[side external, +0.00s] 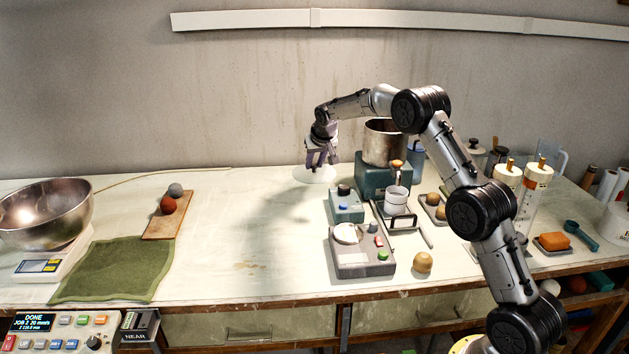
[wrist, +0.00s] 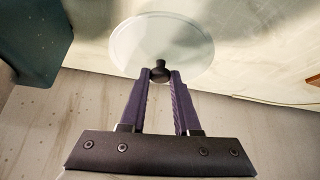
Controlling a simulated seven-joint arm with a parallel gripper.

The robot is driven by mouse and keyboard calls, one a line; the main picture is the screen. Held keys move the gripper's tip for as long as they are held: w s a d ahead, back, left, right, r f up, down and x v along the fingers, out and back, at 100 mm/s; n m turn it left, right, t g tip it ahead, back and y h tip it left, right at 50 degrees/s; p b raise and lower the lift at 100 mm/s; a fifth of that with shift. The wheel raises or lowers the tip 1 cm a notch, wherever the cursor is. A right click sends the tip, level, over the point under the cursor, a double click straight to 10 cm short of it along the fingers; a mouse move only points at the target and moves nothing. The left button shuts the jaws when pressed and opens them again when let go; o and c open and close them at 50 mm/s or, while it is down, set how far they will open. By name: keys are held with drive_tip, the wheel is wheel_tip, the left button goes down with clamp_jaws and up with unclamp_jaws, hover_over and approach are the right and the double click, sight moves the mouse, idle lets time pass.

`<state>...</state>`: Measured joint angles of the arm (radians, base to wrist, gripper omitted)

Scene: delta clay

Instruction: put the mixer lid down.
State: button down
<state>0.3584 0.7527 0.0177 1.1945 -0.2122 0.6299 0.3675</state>
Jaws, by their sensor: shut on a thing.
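The mixer lid (wrist: 192,43) is a pale, see-through disc with a dark knob (wrist: 160,72) at its middle. My gripper (wrist: 160,76) is shut on the knob, one purple finger on each side. In the side external view the lid (side external: 314,175) is at the back of the table, below my gripper (side external: 318,166) and left of the mixer. It is level and at or just above the table top; I cannot tell whether it touches. The mixer (side external: 384,172) is a steel pot (side external: 385,145) on a teal base, its top open.
A wooden board (side external: 168,215) with two balls, a green cloth (side external: 112,269) and a steel bowl (side external: 45,213) are left. The table between is clear.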

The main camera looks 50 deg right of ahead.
sight(315, 174)
wheel_tip(315, 174, down, 5)
drive_tip(key=shift+r, duration=0.1)
idle(0.3)
drive_tip(key=shift+f, duration=0.2)
drive_tip(key=c, duration=0.6)
unclamp_jaws()
drive_tip(key=shift+c, duration=0.2)
